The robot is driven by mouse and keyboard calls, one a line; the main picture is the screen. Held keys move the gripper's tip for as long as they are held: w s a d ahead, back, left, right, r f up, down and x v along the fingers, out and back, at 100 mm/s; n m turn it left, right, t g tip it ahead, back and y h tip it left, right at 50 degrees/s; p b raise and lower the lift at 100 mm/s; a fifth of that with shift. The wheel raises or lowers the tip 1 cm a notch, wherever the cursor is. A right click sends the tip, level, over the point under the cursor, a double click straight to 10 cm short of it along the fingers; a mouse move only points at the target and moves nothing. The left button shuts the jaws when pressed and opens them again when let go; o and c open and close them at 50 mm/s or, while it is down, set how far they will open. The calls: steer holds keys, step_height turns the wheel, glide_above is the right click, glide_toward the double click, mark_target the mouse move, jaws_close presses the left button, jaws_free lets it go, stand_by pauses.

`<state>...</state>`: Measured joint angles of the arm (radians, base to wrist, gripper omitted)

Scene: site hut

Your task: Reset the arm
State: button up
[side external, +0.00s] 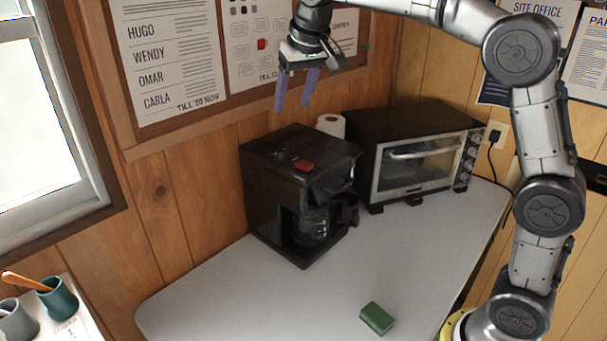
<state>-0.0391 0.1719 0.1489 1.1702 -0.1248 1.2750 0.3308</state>
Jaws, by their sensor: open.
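My gripper (296,92) hangs high above the back of the table, in front of the notice boards. Its two purple-blue fingers point down and stand apart, with nothing between them. Below it is a black coffee maker (270,175) with a red part on its top and a glass carafe (314,222) inside. The gripper is clear of the coffee maker. My arm reaches in from the right side.
A black and silver toaster oven (415,163) stands at the back right, with a white paper roll (331,126) beside it. A green sponge (376,318) lies at the front of the grey table (230,295). Pots (58,298) stand at lower left. The table's front left is clear.

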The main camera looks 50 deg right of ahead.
steer(key=s+r+t, duration=0.1)
steer(key=s+r, duration=0.1)
steer(key=s, duration=0.7)
steer(key=s+r+t, duration=0.1)
steer(key=s+r, duration=0.1)
steer(key=s, duration=0.7)
steer(key=s+f+n+y, duration=0.1)
steer(key=s+f+n, duration=0.2)
steer(key=s+f, duration=1.1)
step_height(320, 180, down, 2)
steer(key=shift+a+f+g, duration=0.25)
steer(key=shift+a+g, duration=0.1)
steer(key=shift+g, duration=0.05)
steer(key=shift+s, duration=0.1)
